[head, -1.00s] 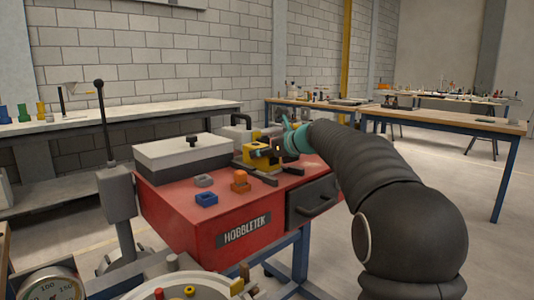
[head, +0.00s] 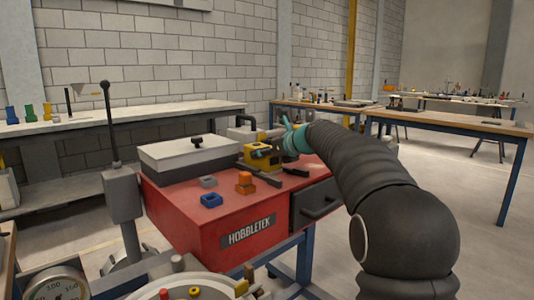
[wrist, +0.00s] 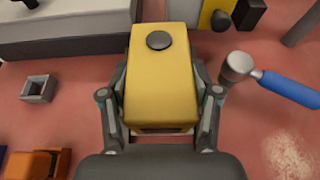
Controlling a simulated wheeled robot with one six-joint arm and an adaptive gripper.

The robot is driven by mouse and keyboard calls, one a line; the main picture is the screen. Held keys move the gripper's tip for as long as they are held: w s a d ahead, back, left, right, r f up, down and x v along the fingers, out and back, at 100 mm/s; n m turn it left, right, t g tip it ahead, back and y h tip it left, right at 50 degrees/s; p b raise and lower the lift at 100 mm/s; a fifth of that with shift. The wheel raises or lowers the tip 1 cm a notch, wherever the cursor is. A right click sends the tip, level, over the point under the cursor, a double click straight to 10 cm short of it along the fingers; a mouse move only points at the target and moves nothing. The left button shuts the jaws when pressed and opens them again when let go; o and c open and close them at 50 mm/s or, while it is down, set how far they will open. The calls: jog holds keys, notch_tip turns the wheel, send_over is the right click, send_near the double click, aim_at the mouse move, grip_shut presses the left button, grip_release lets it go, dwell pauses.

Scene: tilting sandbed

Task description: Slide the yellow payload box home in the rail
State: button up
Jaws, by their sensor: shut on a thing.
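The yellow payload box (wrist: 160,85) has a round dark knob on top and fills the middle of the wrist view. My gripper (wrist: 159,100) is shut on it, one finger along each long side. In the head view the yellow box (head: 262,159) is over the rear right of the red bench top, partly hidden by my gripper (head: 276,150). A pale edge shows under the box's near end in the wrist view; I cannot tell if it is the rail. The rail's seat is not clearly visible.
A hammer with a blue handle (wrist: 288,88) lies right of the box. Left are a grey square ring (wrist: 38,88) and an orange block (wrist: 40,164). A blue piece (head: 211,200) sits near the front edge. A white-lidded box (head: 190,152) stands at the rear left.

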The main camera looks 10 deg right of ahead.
jog(key=shift+w+a+r, duration=0.1)
jog(key=shift+w+a, duration=0.1)
jog(key=shift+w, duration=0.05)
jog(key=o, duration=1.6)
jog(key=shift+o, duration=0.2)
jog(key=shift+o, duration=0.9)
jog(key=shift+r, duration=3.95)
